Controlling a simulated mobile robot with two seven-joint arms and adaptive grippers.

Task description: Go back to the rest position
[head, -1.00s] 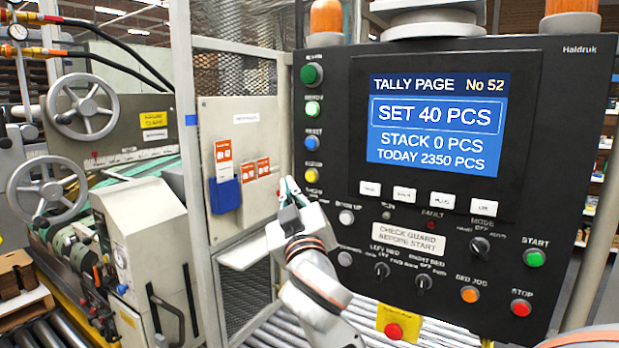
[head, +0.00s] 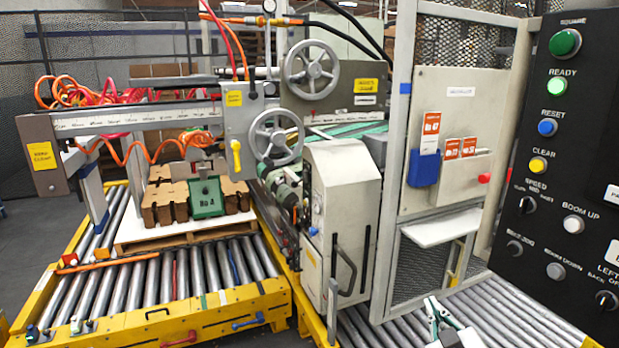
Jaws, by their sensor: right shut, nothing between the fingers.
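My right gripper (head: 437,312) shows at the bottom edge of the head view, right of centre. Its greenish fingers are shut and hold nothing. It is over the grey rollers, below and to the left of the black control panel (head: 562,165), and apart from it. Only the hand's front shows; the rest of the arm is cut off by the bottom edge. My left gripper is not in view.
Stacks of brown blanks with a green block (head: 207,197) sit on a pallet over the yellow-framed roller bed (head: 160,318). A grey machine cabinet (head: 340,215) with handwheels stands mid-view. A white shelf (head: 440,228) juts from the mesh guard.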

